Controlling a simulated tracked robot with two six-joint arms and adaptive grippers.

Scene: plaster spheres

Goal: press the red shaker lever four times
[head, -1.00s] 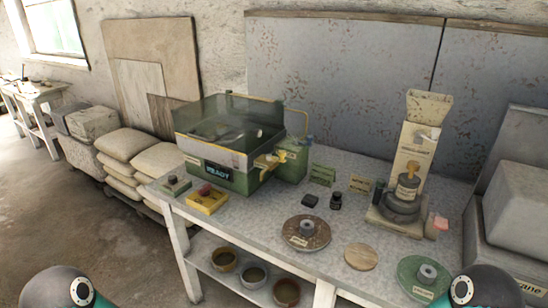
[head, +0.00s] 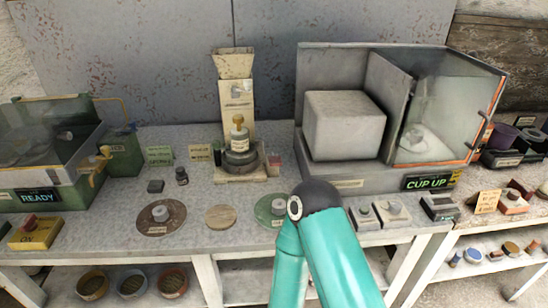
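No clear red shaker lever stands out. A red knob sits on the yellow box (head: 35,232) at the left front of the table. A small pinkish-red piece (head: 273,166) is beside the base of the tall hopper device (head: 237,110); its shape is too small to tell. More small red parts (head: 515,197) lie on the right-hand table. A teal arm link of mine with a dark rounded joint rises at bottom centre, over the table's front edge, partly hiding the green disc (head: 270,208). Neither of my grippers is in view.
A grey cabinet with a clear front and a "CUP UP" display (head: 431,182) stands right of centre. A green-grey tank with a "READY" display (head: 38,196) is at the left. A brown disc (head: 161,217) and wooden disc (head: 220,216) lie in front. Several bowls stand below.

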